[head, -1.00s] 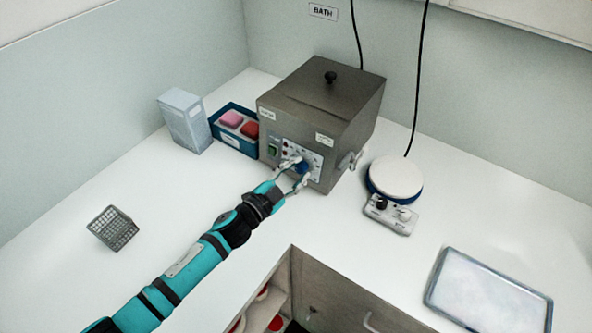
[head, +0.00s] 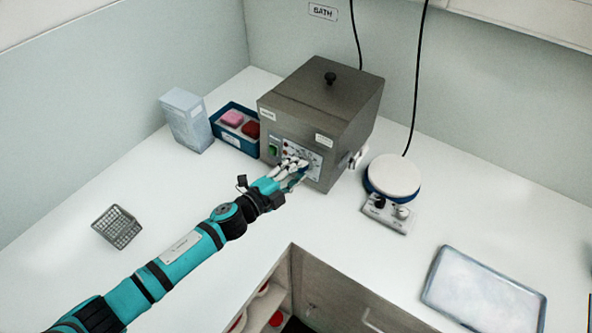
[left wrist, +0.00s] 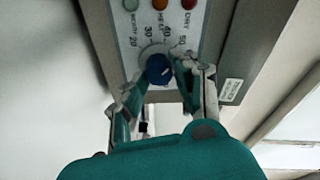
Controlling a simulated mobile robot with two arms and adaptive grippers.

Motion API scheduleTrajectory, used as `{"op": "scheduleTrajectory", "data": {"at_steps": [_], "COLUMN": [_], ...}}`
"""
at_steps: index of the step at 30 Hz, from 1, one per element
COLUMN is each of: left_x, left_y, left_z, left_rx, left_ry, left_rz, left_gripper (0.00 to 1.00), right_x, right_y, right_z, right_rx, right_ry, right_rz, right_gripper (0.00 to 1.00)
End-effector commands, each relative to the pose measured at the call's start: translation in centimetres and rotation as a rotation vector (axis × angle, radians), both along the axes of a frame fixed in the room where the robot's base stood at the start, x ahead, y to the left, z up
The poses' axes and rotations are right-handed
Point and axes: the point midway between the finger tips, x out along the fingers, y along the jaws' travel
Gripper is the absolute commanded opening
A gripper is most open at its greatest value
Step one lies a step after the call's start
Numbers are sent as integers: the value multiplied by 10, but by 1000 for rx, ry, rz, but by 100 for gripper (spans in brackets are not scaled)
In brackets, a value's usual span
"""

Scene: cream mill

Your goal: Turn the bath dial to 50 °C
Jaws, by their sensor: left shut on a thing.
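The bath (head: 325,90) is a grey metal box with a black-knobbed lid, at the back of the counter. Its blue dial (left wrist: 158,68) sits on the front panel, below a scale marked 20, 30, 40 and 50. My left gripper (head: 298,166) reaches the panel from the front left. In the left wrist view its fingertips (left wrist: 157,78) are on both sides of the dial, shut on it. A short pale mark shows on the dial, but I cannot read its setting surely. My right gripper is not in view.
A tap (head: 357,157) juts from the bath's right side, near a round hotplate (head: 393,176). A blue bin (head: 222,137) and pale box (head: 186,120) stand left. A tray (head: 437,299) lies right; the front-left counter is mostly clear.

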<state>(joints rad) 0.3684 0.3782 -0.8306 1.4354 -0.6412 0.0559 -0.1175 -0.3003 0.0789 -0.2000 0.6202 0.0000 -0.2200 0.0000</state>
Motion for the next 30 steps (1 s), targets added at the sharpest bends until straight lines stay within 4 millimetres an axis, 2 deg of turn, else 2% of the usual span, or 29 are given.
{"op": "scheduleTrajectory", "data": {"at_steps": [13, 14, 19, 30], "left_x": [0, 0, 0, -6], "left_y": [0, 0, 0, 6], "left_z": [-2, -2, -1, 0], "left_rx": [11, 11, 10, 9], "left_ry": [-4, -4, -4, -4], "left_rz": [-1, -1, -1, -1], "left_gripper": [0, 30, 52, 52], "right_x": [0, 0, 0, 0], "right_y": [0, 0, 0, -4], "right_z": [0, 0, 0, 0], "right_rx": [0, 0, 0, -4], "right_ry": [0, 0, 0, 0], "right_rz": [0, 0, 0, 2], "right_gripper": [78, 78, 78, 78]}}
